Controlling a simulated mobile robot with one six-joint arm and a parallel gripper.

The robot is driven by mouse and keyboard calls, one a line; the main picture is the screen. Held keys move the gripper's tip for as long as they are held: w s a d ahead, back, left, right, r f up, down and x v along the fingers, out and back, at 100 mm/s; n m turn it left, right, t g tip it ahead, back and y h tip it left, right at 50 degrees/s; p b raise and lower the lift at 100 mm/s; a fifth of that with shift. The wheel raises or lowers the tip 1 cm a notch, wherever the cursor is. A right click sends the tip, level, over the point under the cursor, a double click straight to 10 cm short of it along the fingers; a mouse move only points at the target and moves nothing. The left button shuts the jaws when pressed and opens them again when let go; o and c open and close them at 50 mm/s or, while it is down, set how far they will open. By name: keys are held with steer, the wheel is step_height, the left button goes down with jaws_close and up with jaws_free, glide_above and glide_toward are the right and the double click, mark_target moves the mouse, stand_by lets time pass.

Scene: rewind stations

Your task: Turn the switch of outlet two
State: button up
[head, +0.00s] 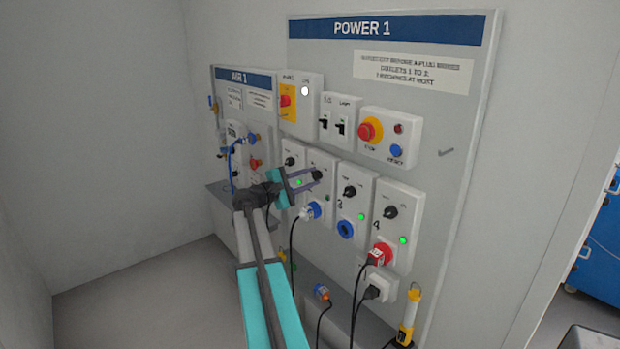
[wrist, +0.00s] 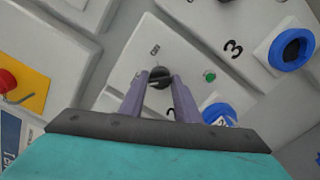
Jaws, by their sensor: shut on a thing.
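The switch of outlet two is a black rotary knob (head: 317,174) on a white panel on the POWER 1 board. In the wrist view the knob (wrist: 160,77) sits between my two purple fingertips. My gripper (head: 311,179) is shut on it; the fingers (wrist: 161,84) clasp it from both sides. A label, apparently ON, shows just beyond the knob in the wrist view. The knob's exact pointing direction is hard to tell. The outlet two lamp (wrist: 209,75) looks dim green. A blue plug (head: 311,210) sits in outlet two's socket; its edge also shows in the wrist view (wrist: 220,113).
Outlet three (head: 345,228) has an empty blue socket and a green lamp. Outlet four holds a red plug (head: 378,256). Above are breakers (head: 333,125) and a red stop button (head: 369,131). The AIR 1 board (head: 245,78) is left. Black cables hang below.

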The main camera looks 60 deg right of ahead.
steer(key=shift+f, duration=0.1)
steer(key=o, duration=1)
steer(key=shift+a, duration=0.15)
steer(key=b+v, duration=0.2)
steer(key=v, duration=1.1)
steer(key=shift+a+b, duration=0.25)
steer(key=shift+b, duration=0.15)
steer(key=shift+w, duration=0.15)
